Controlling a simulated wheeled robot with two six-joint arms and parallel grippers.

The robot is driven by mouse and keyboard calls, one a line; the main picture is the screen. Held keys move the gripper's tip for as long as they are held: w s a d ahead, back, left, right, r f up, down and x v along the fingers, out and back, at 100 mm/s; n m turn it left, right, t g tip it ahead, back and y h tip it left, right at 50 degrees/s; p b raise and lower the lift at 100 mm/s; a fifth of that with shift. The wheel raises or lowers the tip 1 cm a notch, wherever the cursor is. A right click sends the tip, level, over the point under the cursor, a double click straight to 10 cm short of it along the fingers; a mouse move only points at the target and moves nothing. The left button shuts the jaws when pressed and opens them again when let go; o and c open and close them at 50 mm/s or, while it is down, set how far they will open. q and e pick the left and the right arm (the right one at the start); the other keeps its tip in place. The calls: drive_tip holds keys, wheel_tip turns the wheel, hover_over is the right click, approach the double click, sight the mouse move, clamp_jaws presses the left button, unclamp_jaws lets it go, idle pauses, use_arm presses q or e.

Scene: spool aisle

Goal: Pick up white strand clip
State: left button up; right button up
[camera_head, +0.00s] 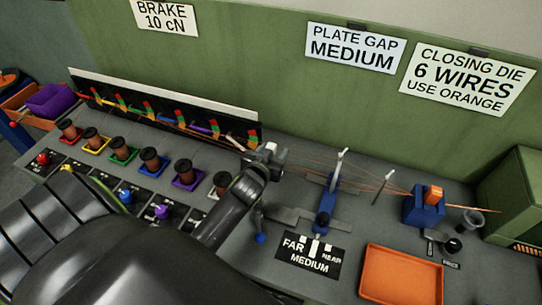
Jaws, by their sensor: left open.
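My left gripper (268,153) is at the right end of the dark clip rail (172,118), on the end of my dark arm that comes in from the lower left. It is open. A small pale piece (236,143) shows just left of the gripper at the rail's right end and may be the white strand clip. The gripper and wrist partly cover this spot, so I cannot tell whether they touch it. My right gripper is not in view.
Brown spools stand in coloured trays, such as the purple one (187,179), left of my wrist. Thin wires run right past a blue upright stand (325,205) to a blue block (424,211) with an orange insert. An orange tray (400,276) lies in front. The green wall is behind.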

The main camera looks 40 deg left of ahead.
use_arm(q)
drive_tip(key=shift+w, duration=0.15)
drive_tip(key=shift+c, duration=0.4)
drive_tip(key=c, duration=1)
wheel_tip(320, 180, up, 10)
drive_tip(key=shift+b, duration=0.4)
